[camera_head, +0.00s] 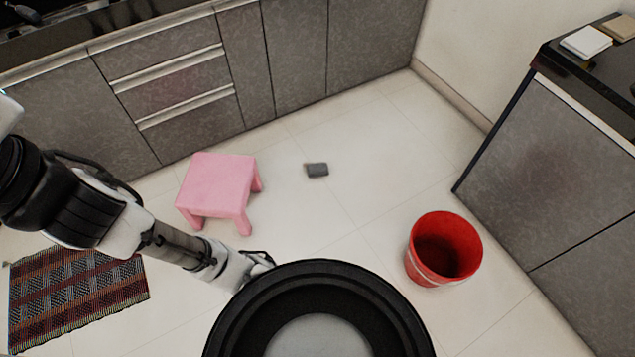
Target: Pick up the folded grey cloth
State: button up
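The folded grey cloth (317,170) is a small dark grey rectangle lying flat on the pale tiled floor near the middle of the view. It lies to the right of a pink stool and apart from it. My arm reaches in from the left and slopes down toward the lower middle. The end of my arm is partly hidden behind a round black part of my own body, and the gripper's fingers do not show. The arm's visible end is well short of the cloth, on the near side of it.
A pink stool (218,184) stands left of the cloth, and a red bucket (424,262) stands at the right. A woven striped mat (80,292) lies at the lower left. Grey cabinets (297,45) line the back, and a dark-topped counter (560,150) stands right. The floor around the cloth is clear.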

aim_at(320, 169)
jog(key=k, duration=0.65)
jog(key=i+j, duration=0.1)
jog(key=i, duration=0.35)
jog(key=i+j+z, duration=0.1)
jog(key=i, duration=0.35)
jog(key=i+j, duration=0.15)
jog(key=i, duration=0.3)
jog(key=i+j, duration=0.15)
jog(key=i, duration=0.3)
jog(key=l+z, duration=0.05)
